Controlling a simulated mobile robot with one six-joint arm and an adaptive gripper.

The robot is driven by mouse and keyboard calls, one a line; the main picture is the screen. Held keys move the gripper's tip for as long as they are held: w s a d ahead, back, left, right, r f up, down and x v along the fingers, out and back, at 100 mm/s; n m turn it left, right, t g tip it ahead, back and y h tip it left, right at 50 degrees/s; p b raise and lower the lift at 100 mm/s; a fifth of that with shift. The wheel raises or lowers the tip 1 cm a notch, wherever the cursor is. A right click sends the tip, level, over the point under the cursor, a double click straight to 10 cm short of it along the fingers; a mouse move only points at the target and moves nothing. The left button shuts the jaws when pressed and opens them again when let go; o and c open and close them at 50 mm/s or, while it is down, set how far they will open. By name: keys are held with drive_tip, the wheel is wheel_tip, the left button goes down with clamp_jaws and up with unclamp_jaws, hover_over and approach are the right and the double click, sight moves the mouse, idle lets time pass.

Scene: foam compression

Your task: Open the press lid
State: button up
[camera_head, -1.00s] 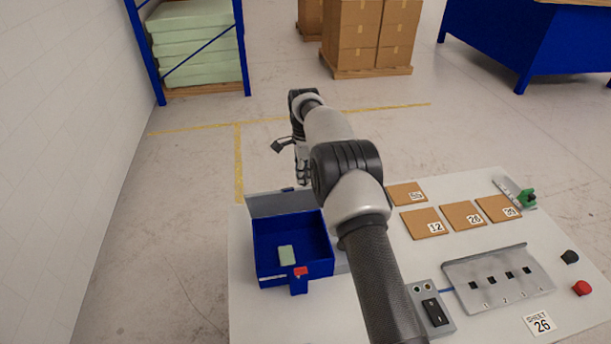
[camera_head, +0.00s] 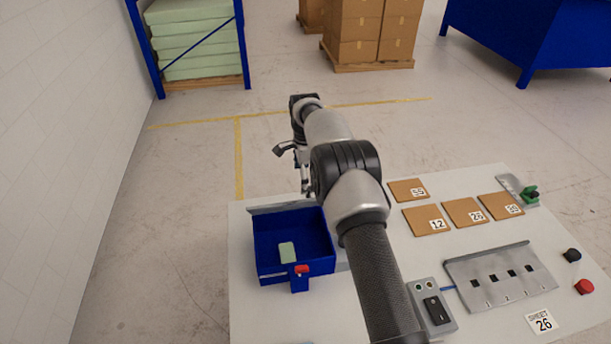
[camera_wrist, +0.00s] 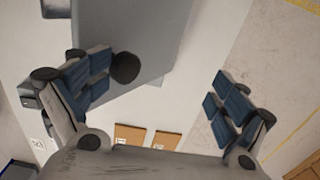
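The press is an open blue box (camera_head: 265,262) on the table's left side, with a pale green foam block (camera_head: 287,252) inside and a red-topped latch (camera_head: 302,269) at its front. Its grey lid (camera_head: 270,209) stands along the back edge, seen as a thin strip, so it is raised off the box. My gripper (camera_head: 295,168) is beyond the lid, partly hidden by my arm. In the wrist view my gripper (camera_wrist: 160,88) is open and empty. A grey panel (camera_wrist: 145,30), probably the lid, lies by the left finger, with a dark round knob (camera_wrist: 125,67) beside the pads.
The white table (camera_head: 240,310) holds several brown numbered tiles (camera_head: 425,220), a slotted metal tray (camera_head: 500,278), a switch box (camera_head: 433,306), and black and red knobs (camera_head: 585,287). A white wall stands at left.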

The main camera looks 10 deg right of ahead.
drive_tip(key=shift+c, duration=0.4)
drive_tip(key=shift+r, duration=0.3)
drive_tip(key=shift+c, duration=0.4)
wheel_tip(320, 180, up, 11)
drive_tip(key=shift+f, duration=0.2)
drive_tip(key=c, duration=0.4)
drive_tip(key=shift+r, duration=0.6)
drive_tip(key=shift+c, duration=0.2)
